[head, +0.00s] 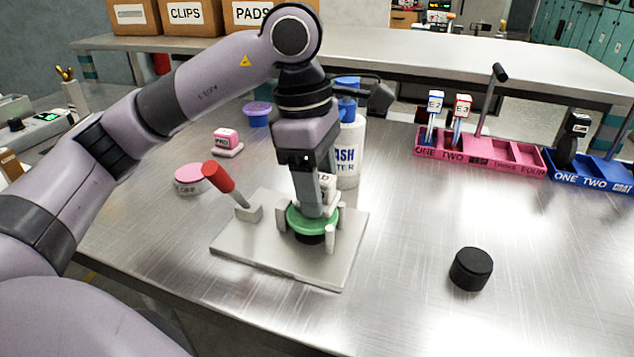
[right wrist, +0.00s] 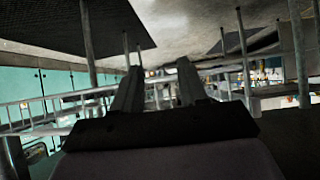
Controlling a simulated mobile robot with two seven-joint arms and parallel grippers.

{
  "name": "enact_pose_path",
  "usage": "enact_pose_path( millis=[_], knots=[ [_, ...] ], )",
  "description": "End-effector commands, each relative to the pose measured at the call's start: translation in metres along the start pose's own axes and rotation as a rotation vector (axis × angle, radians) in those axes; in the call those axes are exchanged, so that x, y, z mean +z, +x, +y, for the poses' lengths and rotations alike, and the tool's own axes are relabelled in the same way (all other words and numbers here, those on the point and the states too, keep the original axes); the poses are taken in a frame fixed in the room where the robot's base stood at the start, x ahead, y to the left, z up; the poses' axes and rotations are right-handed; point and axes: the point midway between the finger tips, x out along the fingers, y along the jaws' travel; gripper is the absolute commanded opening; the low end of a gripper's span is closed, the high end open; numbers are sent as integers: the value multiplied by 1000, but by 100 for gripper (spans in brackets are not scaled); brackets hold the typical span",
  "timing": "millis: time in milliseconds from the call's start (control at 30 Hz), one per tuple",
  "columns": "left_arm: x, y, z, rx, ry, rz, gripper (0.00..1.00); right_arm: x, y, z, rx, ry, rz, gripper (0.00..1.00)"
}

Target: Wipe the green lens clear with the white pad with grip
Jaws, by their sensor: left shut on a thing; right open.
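The green lens (head: 296,224) sits in a clamp fixture on a light grey plate (head: 262,258) in the head view, with white posts beside it. My left gripper (head: 312,208) points straight down over the lens, shut on the white pad with grip (head: 328,184). The pad is mostly hidden behind the fingers; whether it touches the lens is not clear. A red-handled lever (head: 218,177) stands tilted at the plate's left. My right gripper (right wrist: 158,84) is open and empty in the right wrist view, away from the table.
A white wash bottle (head: 350,150) stands close behind the fixture. A pink block (head: 227,140), a pink round pad (head: 189,179) and a purple cup (head: 257,114) lie left. A black cylinder (head: 471,269) is at right. Pink (head: 500,166) and blue (head: 590,180) trays stand back right.

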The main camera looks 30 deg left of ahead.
Motion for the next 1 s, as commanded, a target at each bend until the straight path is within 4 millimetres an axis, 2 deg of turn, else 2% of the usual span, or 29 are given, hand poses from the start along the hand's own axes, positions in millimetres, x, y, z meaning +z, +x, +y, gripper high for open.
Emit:
enact_pose_path(
  millis=[800,1000],
  knots=[
    [10,-64,0,2,-1,-3,30,-39,-29,0,0,0,0,43],
    [11,-70,0,1,-1,-2,30,-43,-32,0,0,0,0,43]
  ],
)
